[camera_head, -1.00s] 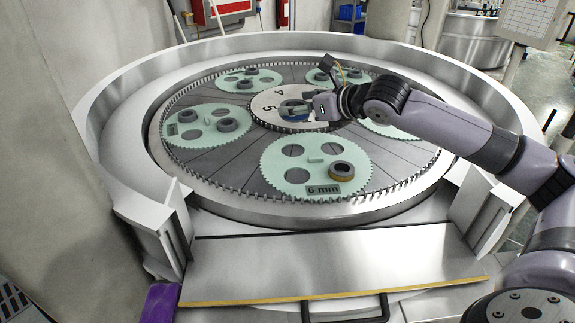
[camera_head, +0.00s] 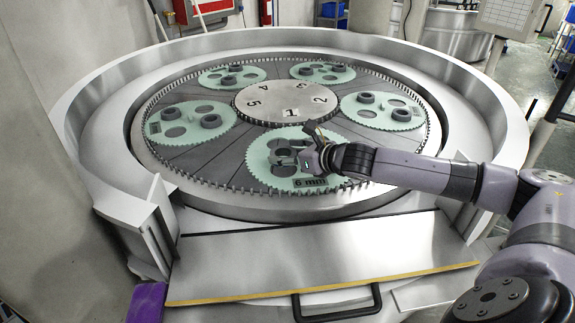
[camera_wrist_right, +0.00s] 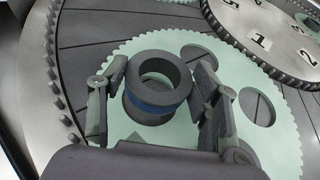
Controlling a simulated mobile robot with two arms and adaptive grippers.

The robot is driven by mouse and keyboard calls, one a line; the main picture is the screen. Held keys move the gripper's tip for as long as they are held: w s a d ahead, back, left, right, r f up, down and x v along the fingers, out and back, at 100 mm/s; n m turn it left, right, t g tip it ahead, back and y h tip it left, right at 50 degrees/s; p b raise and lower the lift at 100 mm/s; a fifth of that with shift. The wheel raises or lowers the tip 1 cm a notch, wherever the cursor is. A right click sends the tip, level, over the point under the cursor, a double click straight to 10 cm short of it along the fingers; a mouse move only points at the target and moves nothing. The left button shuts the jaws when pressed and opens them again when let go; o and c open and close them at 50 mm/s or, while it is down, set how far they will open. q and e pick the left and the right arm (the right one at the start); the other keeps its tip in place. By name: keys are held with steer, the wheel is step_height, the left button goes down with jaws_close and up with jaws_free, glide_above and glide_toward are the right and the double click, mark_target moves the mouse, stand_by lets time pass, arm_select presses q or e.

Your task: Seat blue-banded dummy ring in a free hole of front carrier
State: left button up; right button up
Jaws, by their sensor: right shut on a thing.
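The blue-banded dummy ring (camera_wrist_right: 155,106), dark grey with a blue stripe round its side, is between the fingers of my right gripper (camera_wrist_right: 160,96) in the right wrist view. In the head view my right gripper (camera_head: 298,158) is over the front carrier (camera_head: 258,167), a pale green toothed disc marked 6 mm. The gripper is shut on the ring. Two empty holes, an upper hole (camera_wrist_right: 195,52) and a right hole (camera_wrist_right: 257,108), show in the wrist view. The ring and gripper hide other parts of the carrier; whether the ring touches it I cannot tell. My left gripper is not in view.
Other green carriers with grey rings lie around the numbered centre plate (camera_head: 285,98), such as the left carrier (camera_head: 158,137) and right carrier (camera_head: 385,121). A raised metal rim (camera_head: 100,85) surrounds the plate. A metal shelf (camera_head: 320,255) with a black handle is in front.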

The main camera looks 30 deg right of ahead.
mark_target(287, 173)
step_height(287, 173, down, 3)
steer(key=shift+f, duration=0.15)
